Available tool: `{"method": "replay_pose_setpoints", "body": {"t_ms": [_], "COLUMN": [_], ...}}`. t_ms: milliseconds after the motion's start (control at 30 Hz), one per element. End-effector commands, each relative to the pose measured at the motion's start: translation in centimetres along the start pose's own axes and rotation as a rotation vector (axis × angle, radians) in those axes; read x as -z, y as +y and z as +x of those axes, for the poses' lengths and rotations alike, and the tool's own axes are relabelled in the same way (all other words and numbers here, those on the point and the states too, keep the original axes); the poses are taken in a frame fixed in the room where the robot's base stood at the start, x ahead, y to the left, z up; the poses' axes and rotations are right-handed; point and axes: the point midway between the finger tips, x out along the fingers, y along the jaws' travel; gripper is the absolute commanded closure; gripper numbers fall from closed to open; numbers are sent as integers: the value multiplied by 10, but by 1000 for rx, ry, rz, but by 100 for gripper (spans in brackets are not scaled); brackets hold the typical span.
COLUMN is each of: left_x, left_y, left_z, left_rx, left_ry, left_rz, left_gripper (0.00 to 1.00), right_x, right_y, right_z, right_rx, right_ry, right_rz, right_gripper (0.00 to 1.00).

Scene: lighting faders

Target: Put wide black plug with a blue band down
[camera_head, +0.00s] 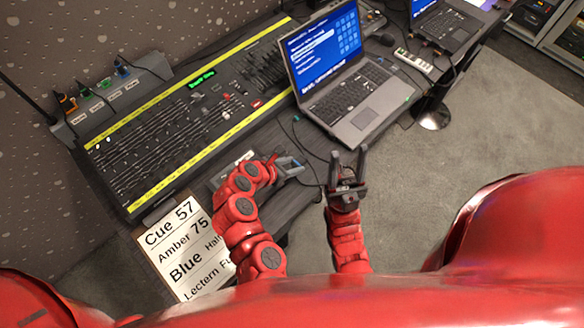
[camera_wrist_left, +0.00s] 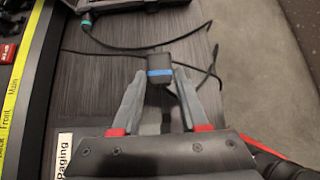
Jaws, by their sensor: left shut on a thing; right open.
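The wide black plug with a blue band (camera_wrist_left: 159,68) is between the fingertips of my left gripper (camera_wrist_left: 160,80) in the left wrist view. The fingers are shut on it, over the dark wood-grain desk top (camera_wrist_left: 105,75). A black cable runs from the plug. In the head view my left gripper (camera_head: 298,168) is near the desk's front edge, below the laptop; the plug is too small to make out there. I cannot tell whether the plug touches the desk. My right gripper (camera_head: 347,165) is open and empty, to the right of the left one.
A lighting console (camera_head: 170,125) with yellow strips fills the desk's left side. An open laptop (camera_head: 350,95) stands behind the grippers. Plugs with coloured parts (camera_head: 85,93) line a labelled strip at far left. A cue sign (camera_head: 180,245) is at front left. Dark cables lie loose on the desk.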

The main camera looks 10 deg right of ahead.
Motion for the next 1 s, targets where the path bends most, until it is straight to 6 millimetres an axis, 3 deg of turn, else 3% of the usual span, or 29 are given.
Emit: {"method": "replay_pose_setpoints", "body": {"t_ms": [333, 867, 900, 1000], "left_x": [24, 32, 32, 31], "left_y": [4, 5, 5, 5], "left_z": [23, 30, 31, 30], "left_rx": [4, 0, 1, 0], "left_ry": [3, 0, 0, 0], "left_rz": [0, -2, -2, -1], "left_gripper": [100, 100, 55, 37], "right_x": [2, 1, 1, 1], "right_y": [0, 0, 0, 0], "right_z": [10, 5, 5, 6], "right_rx": [0, 0, 0, 0], "right_ry": [0, 0, 0, 0], "right_rz": [0, 0, 0, 0], "right_gripper": [50, 50, 50, 50]}}
